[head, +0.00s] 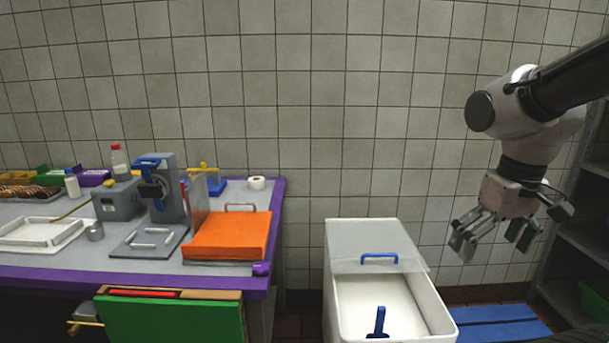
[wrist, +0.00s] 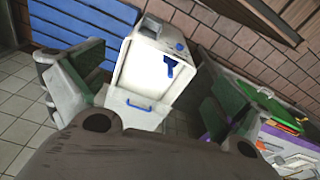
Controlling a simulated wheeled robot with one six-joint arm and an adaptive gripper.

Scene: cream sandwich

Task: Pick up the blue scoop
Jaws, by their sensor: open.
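The blue scoop (head: 379,322) stands in a white bin (head: 335,300) with its handle sticking up at the near end. The scoop also shows in the wrist view (wrist: 168,66), inside the bin (wrist: 122,75); its lower part is hard to make out. My gripper (head: 494,238) is open and empty in the air, to the right of the bin and above its rim, apart from the scoop. In the wrist view its green-padded fingers (wrist: 150,65) are spread, with the bin seen between them.
A pale lid (head: 372,238) with a blue handle covers the bin's far part. A blue slatted platform (head: 495,325) lies right of the bin. A purple-edged counter (head: 150,275) with an orange box (head: 228,236) and equipment stands left. Dark shelves (head: 585,245) stand at right.

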